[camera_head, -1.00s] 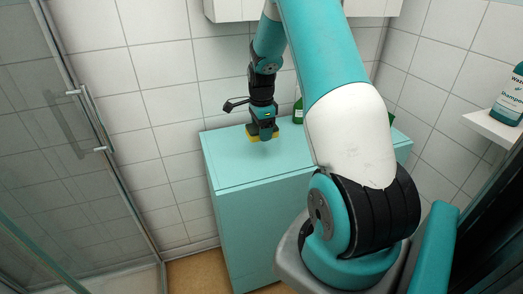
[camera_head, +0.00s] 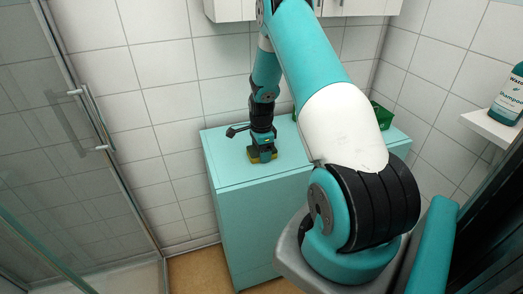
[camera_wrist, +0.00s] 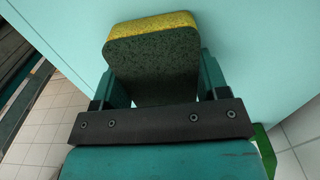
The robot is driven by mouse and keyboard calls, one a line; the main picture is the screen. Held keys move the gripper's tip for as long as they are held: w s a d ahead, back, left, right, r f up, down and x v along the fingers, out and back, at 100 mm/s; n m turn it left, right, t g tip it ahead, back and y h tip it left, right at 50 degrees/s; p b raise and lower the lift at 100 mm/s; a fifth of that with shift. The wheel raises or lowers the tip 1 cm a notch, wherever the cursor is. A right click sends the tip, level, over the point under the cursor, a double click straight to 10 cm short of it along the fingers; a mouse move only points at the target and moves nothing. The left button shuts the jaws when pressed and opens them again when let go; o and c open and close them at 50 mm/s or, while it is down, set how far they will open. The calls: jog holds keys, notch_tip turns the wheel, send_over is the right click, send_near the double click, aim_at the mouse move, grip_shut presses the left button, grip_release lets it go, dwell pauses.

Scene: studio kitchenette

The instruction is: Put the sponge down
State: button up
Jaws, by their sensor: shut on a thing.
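The sponge (camera_wrist: 150,55), dark green with a yellow layer, is held between the fingers of my gripper (camera_wrist: 155,85) in the wrist view. In the head view my gripper (camera_head: 262,150) points down over the left part of the teal cabinet top (camera_head: 226,172). The sponge's yellow edge (camera_head: 252,157) shows at the fingertips, at or just above the cabinet top. I cannot tell whether it touches.
A green crate-like thing (camera_head: 382,115) stands on the right part of the cabinet, partly behind my arm. A shampoo bottle (camera_head: 511,98) stands on a white wall shelf (camera_head: 492,126) at right. A glass door (camera_head: 75,150) is at left. The cabinet top's front left is clear.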

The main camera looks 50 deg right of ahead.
jog(key=o, duration=0.9)
notch_tip(320, 180, up, 12)
jog(key=b, duration=0.2)
jog(key=s+a+r+n+y, duration=0.1)
jog(key=a+r+n, duration=0.35)
jog(key=a, duration=0.35)
jog(key=a+r+n+t, duration=0.1)
jog(key=a+r+n, duration=0.2)
jog(key=a+n, duration=0.35)
jog(key=s+a+r+n+y, duration=0.1)
jog(key=a+r+n, duration=0.2)
jog(key=a, duration=0.7)
jog(key=s+a+r+n, duration=0.1)
jog(key=s+a+n, duration=0.4)
jog(key=s+n, duration=0.1)
jog(key=s+a+r+n+y, duration=0.1)
jog(key=s+a+r+n, duration=0.1)
jog(key=s+a+n, duration=0.3)
jog(key=s+a+r+n+g+y, duration=0.1)
jog(key=s+a+r+n, duration=0.1)
jog(key=s+a+n, duration=0.4)
jog(key=shift+s+a+n, duration=0.3)
jog(key=shift+s+a, duration=0.25)
jog(key=shift+s, duration=0.25)
